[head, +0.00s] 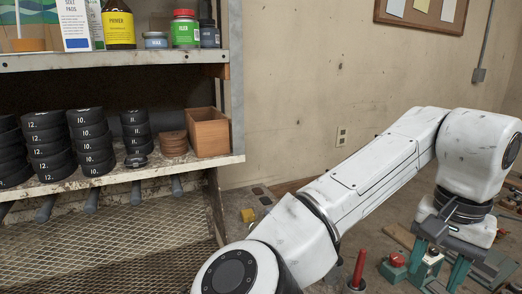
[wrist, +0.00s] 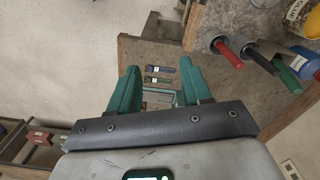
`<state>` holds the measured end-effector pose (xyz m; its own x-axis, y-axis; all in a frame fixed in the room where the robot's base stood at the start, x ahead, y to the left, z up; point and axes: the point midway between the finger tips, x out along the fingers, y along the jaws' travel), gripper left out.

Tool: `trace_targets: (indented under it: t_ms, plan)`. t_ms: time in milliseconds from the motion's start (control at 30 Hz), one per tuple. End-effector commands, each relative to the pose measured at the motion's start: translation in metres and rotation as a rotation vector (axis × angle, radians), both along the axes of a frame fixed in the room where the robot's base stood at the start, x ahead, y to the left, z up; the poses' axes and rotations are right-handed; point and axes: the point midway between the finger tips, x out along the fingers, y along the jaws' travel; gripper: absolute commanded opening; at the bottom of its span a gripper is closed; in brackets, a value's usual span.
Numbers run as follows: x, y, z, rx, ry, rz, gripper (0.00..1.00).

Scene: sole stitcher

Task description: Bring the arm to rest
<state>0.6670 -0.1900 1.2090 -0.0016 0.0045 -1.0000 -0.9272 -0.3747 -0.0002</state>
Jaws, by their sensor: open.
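My gripper (head: 430,272) hangs from the end of my white arm at the lower right of the head view, over a cluttered bench. In the wrist view its two teal fingers (wrist: 160,80) stand apart, with nothing between their tips. My arm reaches across the front of the head view from bottom centre, up to an elbow at the right, then down to the gripper.
A shelf (head: 190,170) on the left holds black rolls (head: 92,143) and a wooden box (head: 208,132). Above stand bottles and a green jar (head: 185,30). A red-handled tool (head: 358,268) stands near my arm. Red and green handled tools (wrist: 230,54) show in the wrist view.

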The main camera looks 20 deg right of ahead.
Motion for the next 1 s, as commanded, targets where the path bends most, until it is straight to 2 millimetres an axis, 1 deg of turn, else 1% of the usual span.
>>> trace_targets:
  t_ms: [67, 267, 567, 767, 867, 1000]
  plan:
    - [0.000, 0.000, 0.000, 0.000, 0.000, 0.000, 0.48]
    - [-0.001, -0.010, -0.005, -0.054, -0.005, -0.005, 0.48]
    - [-0.001, -0.031, -0.015, -0.172, -0.019, -0.007, 0.48]
    - [-0.001, -0.052, -0.024, -0.298, -0.030, 0.016, 0.48]
    - [-0.001, -0.066, -0.032, -0.383, -0.034, 0.046, 0.48]
    - [0.003, -0.083, -0.046, -0.516, -0.042, 0.130, 0.48]
